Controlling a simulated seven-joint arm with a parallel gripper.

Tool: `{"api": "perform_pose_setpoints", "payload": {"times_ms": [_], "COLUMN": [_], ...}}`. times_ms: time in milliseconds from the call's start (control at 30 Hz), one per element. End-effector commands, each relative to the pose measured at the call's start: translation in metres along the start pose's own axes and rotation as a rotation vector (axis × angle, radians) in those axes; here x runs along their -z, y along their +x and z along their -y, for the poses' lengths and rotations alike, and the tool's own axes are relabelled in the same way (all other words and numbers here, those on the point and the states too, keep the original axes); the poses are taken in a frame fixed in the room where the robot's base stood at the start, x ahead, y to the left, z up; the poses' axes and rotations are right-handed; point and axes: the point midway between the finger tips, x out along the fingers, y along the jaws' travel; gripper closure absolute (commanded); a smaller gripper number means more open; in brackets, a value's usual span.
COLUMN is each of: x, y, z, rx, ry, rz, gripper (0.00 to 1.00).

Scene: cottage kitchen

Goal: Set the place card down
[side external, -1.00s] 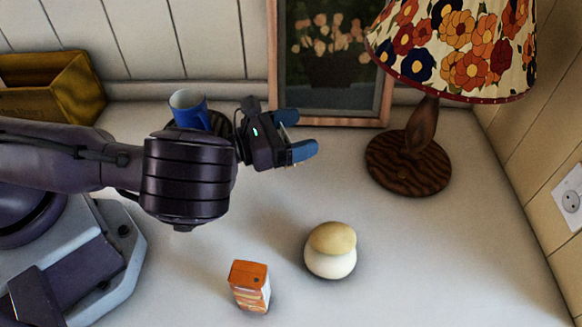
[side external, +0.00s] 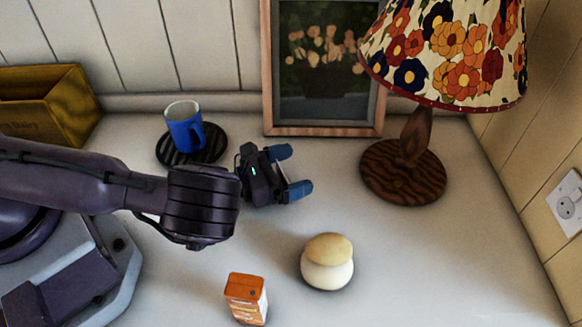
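No place card can be made out in the side external view. My gripper (side external: 291,171) is in the middle of the picture, in front of the framed picture, with its two blue fingertips pointing right. The fingers are apart and pale counter shows between them, with nothing seen in the gap. The white counter (side external: 400,260) lies below and around the gripper.
A blue mug (side external: 184,128) stands on a dark round coaster (side external: 208,152) behind the arm. A framed picture (side external: 322,130) and a floral lamp (side external: 410,165) stand behind. A lidded jar (side external: 327,262) and an orange carton (side external: 246,300) stand in front. The right-front counter is clear.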

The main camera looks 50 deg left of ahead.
Motion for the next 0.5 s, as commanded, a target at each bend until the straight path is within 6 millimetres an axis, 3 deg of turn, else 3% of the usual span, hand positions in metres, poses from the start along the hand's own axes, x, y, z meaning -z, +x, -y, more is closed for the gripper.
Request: {"api": "perform_pose_setpoints", "payload": {"times_ms": [233, 367, 500], "x": [-0.004, -0.002, -0.002], "y": [-0.001, -0.018, -0.049], "z": [0.000, 0.000, 0.000], "rx": [-0.001, -0.001, -0.002], "ry": [0.000, 0.002, 0.003], "rz": [0.001, -0.003, -0.006], "gripper": [0.00, 0.00, 0.00]}}
